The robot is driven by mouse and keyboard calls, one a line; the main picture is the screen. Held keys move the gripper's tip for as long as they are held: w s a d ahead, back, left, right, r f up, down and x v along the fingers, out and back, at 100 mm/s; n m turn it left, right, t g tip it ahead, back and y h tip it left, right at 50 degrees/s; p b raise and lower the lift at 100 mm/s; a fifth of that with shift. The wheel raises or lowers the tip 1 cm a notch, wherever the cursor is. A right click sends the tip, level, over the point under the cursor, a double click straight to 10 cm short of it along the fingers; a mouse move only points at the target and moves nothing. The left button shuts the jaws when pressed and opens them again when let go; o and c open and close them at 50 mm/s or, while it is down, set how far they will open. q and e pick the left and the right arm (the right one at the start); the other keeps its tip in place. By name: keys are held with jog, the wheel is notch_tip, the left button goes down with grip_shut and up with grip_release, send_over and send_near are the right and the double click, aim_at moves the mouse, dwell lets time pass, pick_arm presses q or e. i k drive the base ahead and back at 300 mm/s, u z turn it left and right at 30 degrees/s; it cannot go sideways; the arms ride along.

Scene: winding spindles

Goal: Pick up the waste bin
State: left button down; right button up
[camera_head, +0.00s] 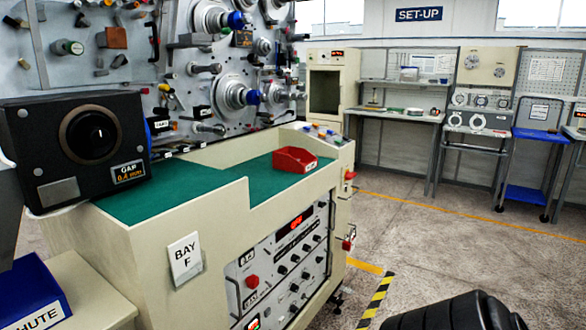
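A small red open-topped bin (294,161) sits upright on the green mat (190,186) at the right end of the Bay F machine's top. It carries a small white label, too small to read, so I cannot tell for sure that it is the waste bin. No other thing in view is clearly marked as a waste bin. Neither of my grippers shows in the head view, and nothing is touching the red bin.
A black gap gauge box (72,150) stands at the left. A blue bin (30,292) labelled as a chute is at lower left. Spindles (236,93) line the panel behind the mat. A dark ribbed shape cuts into the bottom right. Open floor lies at right.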

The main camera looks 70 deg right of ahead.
aim_at(284, 159)
jog(key=z, duration=2.35)
jog(key=i, duration=0.3)
jog(key=z, duration=0.75)
jog(key=i, duration=1.15)
jog(key=u, duration=0.75)
jog(key=i, duration=0.8)
jog(key=u, duration=0.8)
